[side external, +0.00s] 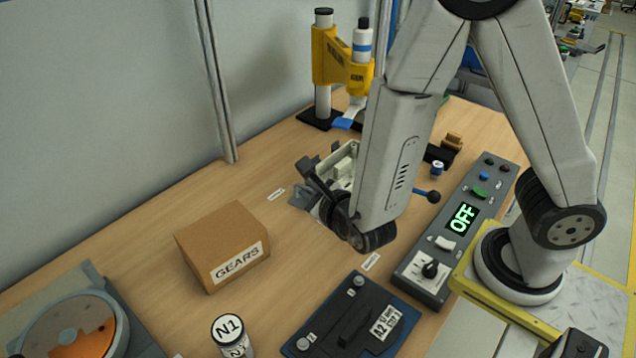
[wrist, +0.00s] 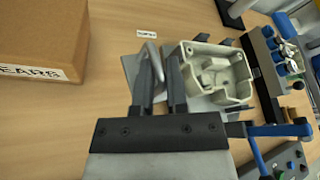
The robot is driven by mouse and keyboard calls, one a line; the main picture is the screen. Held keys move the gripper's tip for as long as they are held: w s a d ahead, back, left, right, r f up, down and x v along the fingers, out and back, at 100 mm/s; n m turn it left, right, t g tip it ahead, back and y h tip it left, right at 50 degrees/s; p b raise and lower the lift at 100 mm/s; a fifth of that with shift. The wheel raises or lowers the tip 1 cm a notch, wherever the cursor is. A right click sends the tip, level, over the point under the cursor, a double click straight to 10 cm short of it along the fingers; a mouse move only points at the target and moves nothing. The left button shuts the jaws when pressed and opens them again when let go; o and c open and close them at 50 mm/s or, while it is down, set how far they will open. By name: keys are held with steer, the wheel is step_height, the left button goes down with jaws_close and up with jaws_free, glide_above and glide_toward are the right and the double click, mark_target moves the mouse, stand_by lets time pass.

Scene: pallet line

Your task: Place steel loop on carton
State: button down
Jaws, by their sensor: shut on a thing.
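The brown carton (side external: 222,245), marked GEARS, sits closed on the wooden bench left of my gripper in the side view. Its near corner fills the upper left of the wrist view (wrist: 45,40). My gripper (side external: 314,178) is low over the bench, right of the carton and apart from it. In the wrist view its two dark fingers (wrist: 158,82) are shut on a thin grey metal piece (wrist: 154,62), which looks like the steel loop. Its full shape is hidden by the fingers, and in the side view I cannot make it out clearly.
A pale cast housing (wrist: 215,75) is right beside my fingers. An N1 can (side external: 228,330) is below the carton. Bench between carton and gripper is mostly clear.

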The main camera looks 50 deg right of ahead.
steer(key=s+a+r+n+y, duration=0.2)
steer(key=s+a+r+y, duration=0.1)
steer(key=a+r, duration=0.6)
steer(key=shift+r, duration=0.55)
glide_above(226, 233)
steer(key=shift+s+f, duration=0.2)
steer(key=shift+f, duration=4.45)
steer(key=shift+f, duration=0.1)
steer(key=shift+w+f, duration=0.25)
steer(key=shift+f, duration=1.5)
steer(key=shift+f, duration=0.1)
